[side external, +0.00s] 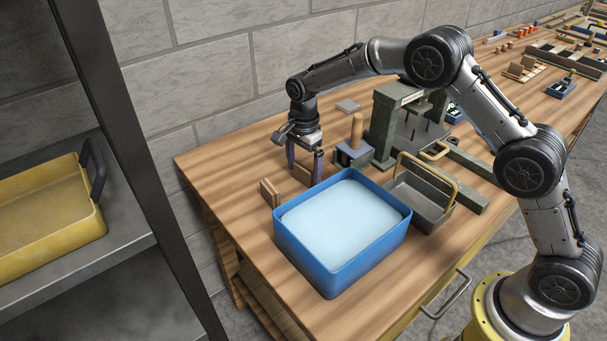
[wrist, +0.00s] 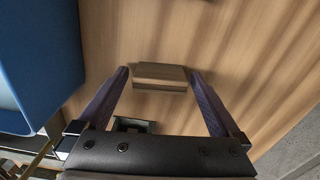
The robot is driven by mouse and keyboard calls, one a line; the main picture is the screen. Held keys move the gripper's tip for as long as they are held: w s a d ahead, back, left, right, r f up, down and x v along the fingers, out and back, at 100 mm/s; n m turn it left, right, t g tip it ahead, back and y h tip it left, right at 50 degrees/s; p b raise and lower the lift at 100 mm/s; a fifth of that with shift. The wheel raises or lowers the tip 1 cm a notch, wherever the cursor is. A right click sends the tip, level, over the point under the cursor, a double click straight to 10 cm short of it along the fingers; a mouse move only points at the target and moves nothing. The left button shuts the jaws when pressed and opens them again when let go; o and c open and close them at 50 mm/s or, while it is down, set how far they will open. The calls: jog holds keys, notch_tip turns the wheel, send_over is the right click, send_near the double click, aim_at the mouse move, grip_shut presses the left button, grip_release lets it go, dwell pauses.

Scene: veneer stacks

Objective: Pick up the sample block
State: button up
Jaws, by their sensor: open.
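A small brown block (wrist: 160,74) lies on the wooden table in the wrist view, between the tips of my open gripper (wrist: 159,80). A slim gap shows at each side of it, and no finger is clearly closed on it. In the side view my gripper (side external: 304,174) points straight down near the table, behind the blue bin, with its two dark purple fingers apart. A brown block (side external: 301,173) shows low between the fingers there, partly covered by them. Whether the fingertips touch the table cannot be told.
A blue bin (side external: 398,224) with a pale filling stands close in front; its wall (wrist: 30,60) fills the wrist view's left. Another small brown piece (side external: 268,193) stands by its corner. A peg holder (side external: 353,154), green press (side external: 384,125) and grey handled tray (side external: 420,203) stand to the right.

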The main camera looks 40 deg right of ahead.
jog(key=shift+f, duration=0.4)
jog(key=shift+c, duration=0.2)
jog(key=c, duration=1.2)
jog(key=shift+r, duration=0.2)
